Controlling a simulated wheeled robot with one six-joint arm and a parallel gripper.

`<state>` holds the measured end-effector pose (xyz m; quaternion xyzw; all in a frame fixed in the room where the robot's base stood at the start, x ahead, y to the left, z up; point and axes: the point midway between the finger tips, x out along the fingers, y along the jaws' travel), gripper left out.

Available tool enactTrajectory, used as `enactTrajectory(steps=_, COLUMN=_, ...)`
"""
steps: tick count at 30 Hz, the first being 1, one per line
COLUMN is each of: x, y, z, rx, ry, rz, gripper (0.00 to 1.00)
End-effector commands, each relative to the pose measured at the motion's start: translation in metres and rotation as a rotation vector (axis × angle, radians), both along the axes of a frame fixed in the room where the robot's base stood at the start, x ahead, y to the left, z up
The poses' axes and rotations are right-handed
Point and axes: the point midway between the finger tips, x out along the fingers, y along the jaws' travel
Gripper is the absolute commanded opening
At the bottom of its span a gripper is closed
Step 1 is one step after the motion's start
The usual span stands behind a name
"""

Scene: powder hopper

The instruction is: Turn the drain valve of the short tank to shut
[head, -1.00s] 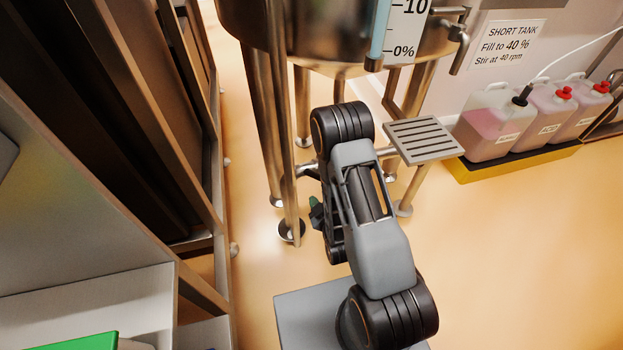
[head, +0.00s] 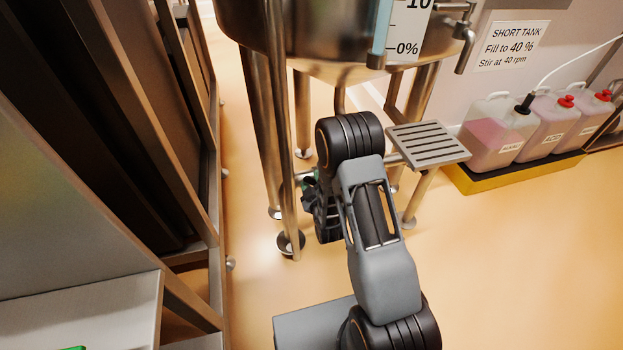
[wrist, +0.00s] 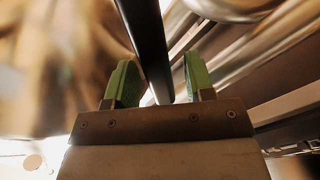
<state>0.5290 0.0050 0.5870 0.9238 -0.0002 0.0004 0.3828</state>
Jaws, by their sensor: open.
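The short tank (head: 330,45) is a shiny steel vessel on steel legs at the top of the head view, with a level scale on its front. My gripper (wrist: 160,78) is open, its two green-padded fingers apart. A long black bar (wrist: 147,45) runs down between the fingers in the wrist view; it looks like the drain valve's lever, but I cannot tell if either finger touches it. My arm hides the drain valve's body there.
A slotted grey step plate (head: 428,145) stands just right of my arm. Pink-filled jugs (head: 495,130) sit in a yellow-edged tray (head: 470,180) at the right. Dark-framed shelving (head: 190,150) lines the left. The floor at the lower right is clear.

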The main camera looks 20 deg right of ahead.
Motion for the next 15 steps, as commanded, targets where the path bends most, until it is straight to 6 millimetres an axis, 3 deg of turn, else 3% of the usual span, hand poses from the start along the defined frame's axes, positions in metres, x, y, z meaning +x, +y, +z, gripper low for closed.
enactTrajectory(steps=6, x=0.016, y=0.000, z=0.000, rx=0.000, ry=0.000, rz=0.000, gripper=0.49)
enactTrajectory(steps=15, x=0.020, y=0.000, z=0.000, rx=0.000, ry=0.001, rz=0.000, gripper=0.49)
